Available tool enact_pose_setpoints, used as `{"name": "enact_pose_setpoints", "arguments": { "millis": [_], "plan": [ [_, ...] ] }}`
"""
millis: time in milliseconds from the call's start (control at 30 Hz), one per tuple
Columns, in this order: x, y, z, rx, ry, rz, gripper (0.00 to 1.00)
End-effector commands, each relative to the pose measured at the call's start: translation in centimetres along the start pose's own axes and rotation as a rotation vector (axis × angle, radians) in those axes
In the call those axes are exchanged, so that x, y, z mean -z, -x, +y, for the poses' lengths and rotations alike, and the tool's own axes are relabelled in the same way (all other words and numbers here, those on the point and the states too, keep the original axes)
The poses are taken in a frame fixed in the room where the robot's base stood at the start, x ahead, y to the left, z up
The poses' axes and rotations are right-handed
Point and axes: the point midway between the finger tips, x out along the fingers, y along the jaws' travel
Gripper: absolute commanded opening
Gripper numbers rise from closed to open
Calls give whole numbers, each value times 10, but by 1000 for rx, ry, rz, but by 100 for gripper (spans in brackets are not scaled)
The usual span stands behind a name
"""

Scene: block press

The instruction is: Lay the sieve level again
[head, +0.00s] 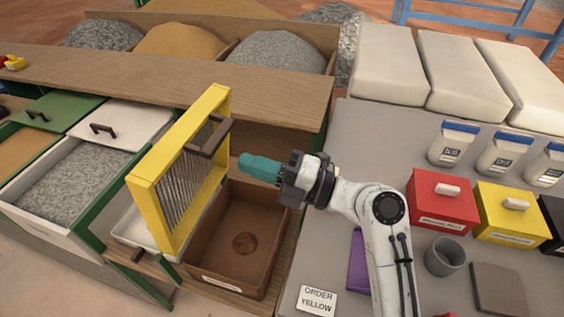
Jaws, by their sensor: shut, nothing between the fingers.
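The sieve (153,195) has a yellow frame, a grey mesh of bars and a dark handle (208,138) near its top right. It stands tilted up steeply on its edge, between a white tray (126,229) on its left and a brown bin (205,262) on its right. My gripper (243,161) has teal fingers and is shut and empty. It points left, just right of the sieve's handle and above the brown bin, apparently apart from the handle.
An open drawer of grey gravel (75,180) lies at left. A wooden shelf (190,78) runs behind, with heaps of sand and gravel beyond. On the grey table (345,150) at right are a red box (442,203), a yellow box (508,215), a grey cup (444,257) and white-blue jars.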

Motion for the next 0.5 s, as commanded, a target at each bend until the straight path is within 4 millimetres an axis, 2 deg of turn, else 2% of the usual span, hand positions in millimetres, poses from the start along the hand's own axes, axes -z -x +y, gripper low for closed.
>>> {"name": "enact_pose_setpoints", "arguments": {
  "millis": [33, 200, 500],
  "plan": [
    [1, -11, 4, 1, 0, 3, 0],
    [0, -34, 3, 2, 0, 2, 0],
    [0, -47, 0, 1, 1, -1, 0]
  ]
}}
